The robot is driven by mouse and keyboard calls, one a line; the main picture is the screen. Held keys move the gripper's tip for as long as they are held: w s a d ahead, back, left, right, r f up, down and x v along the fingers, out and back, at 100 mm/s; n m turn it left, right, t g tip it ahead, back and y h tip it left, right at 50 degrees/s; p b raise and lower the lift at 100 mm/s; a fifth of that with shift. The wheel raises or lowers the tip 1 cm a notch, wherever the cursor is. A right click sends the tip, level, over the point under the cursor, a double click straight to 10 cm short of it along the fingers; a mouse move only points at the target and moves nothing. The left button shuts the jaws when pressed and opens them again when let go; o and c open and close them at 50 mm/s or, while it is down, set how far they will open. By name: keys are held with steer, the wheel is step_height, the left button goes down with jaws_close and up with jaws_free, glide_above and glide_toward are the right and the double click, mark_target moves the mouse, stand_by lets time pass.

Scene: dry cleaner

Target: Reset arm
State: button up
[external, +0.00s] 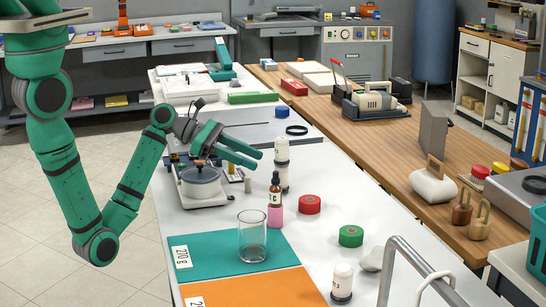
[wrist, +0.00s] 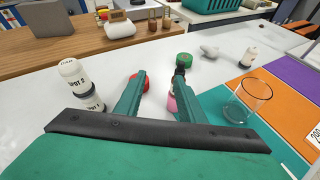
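My gripper (external: 258,160) is raised over the white table, above and to the right of a round grey-and-white device (external: 201,183) in the external view. Its two green fingers are apart, with nothing between them. In the wrist view my gripper (wrist: 158,80) also shows open and empty. My green arm bends down at the left and back up to the wrist. A brown dropper bottle (external: 275,193) on a pink base stands near the fingers; in the wrist view the right finger partly hides it.
White spot bottles (external: 282,155) stand close to the fingers. A red roll (external: 309,204), a green roll (external: 350,236), a clear glass beaker (external: 252,238) and a white bottle (external: 342,282) stand nearer the front. A teal mat (external: 215,268) lies at the front left.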

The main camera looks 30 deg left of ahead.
steer(key=w+a+f+m+t+y, duration=0.1)
steer(key=w+a+t+y, duration=0.3)
steer(key=w+a, duration=0.5)
steer(key=w+a+m+t+y, duration=0.25)
steer(key=w+a+t, duration=0.3)
steer(key=a, duration=0.55)
steer(key=w+a+m+t+y, duration=0.3)
steer(key=a+y, duration=0.5)
steer(key=a, duration=1.1)
steer(key=s+d+f+m, duration=0.2)
steer(key=s+f+m, duration=0.3)
steer(key=s, duration=0.5)
steer(key=s+d+f+m, duration=0.2)
steer(key=s+f+m, duration=0.3)
steer(key=s, duration=0.6)
steer(key=s+d+m, duration=0.1)
steer(key=s+d, duration=0.2)
steer(key=s, duration=0.8)
steer(key=s+d+m+g+h, duration=0.1)
steer(key=s+d, duration=0.3)
steer(key=s, duration=0.8)
steer(key=shift+d+m, duration=0.15)
steer(key=shift+m, duration=0.6)
